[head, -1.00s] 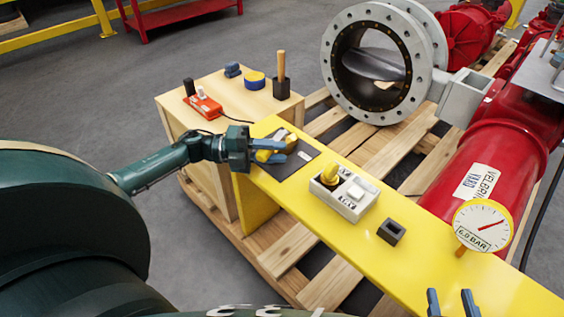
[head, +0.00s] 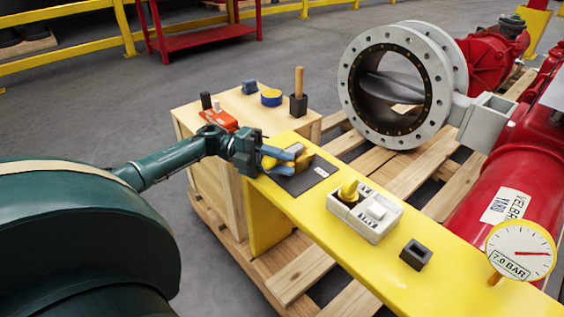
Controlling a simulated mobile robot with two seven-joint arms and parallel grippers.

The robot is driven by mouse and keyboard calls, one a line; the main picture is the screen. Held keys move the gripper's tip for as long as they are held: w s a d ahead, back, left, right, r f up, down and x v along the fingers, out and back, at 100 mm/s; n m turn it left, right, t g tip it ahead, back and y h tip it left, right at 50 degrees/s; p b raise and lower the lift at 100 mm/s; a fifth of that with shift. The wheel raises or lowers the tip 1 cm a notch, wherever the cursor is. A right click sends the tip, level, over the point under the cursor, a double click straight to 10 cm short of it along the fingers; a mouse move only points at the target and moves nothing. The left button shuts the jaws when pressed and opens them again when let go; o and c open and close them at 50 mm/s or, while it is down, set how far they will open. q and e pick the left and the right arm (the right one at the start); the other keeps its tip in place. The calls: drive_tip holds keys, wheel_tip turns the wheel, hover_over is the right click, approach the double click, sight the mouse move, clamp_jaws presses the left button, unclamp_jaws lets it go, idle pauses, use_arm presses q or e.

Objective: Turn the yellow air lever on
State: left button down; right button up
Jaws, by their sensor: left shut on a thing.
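The yellow air lever (head: 269,162) sits on a dark plate (head: 312,178) at the far left end of the yellow beam. My left gripper (head: 285,160) is shut on it, with its blue fingers on either side. The fingers hide much of the lever, so its exact angle is hard to tell. The pressure gauge (head: 520,252) at the right reads 7.0 BAR. My right gripper is not in view.
A wooden cabinet (head: 232,190) behind holds an orange device (head: 218,118), tape and a black holder. A grey flanged valve (head: 350,88) stands on the pallet.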

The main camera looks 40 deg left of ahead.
use_arm(q)
drive_tip(key=c, duration=1.2)
unclamp_jaws()
drive_tip(key=shift+o, duration=0.2)
drive_tip(key=b+v, duration=0.1)
drive_tip(key=v, duration=1.2)
drive_tip(key=shift+w, duration=0.1)
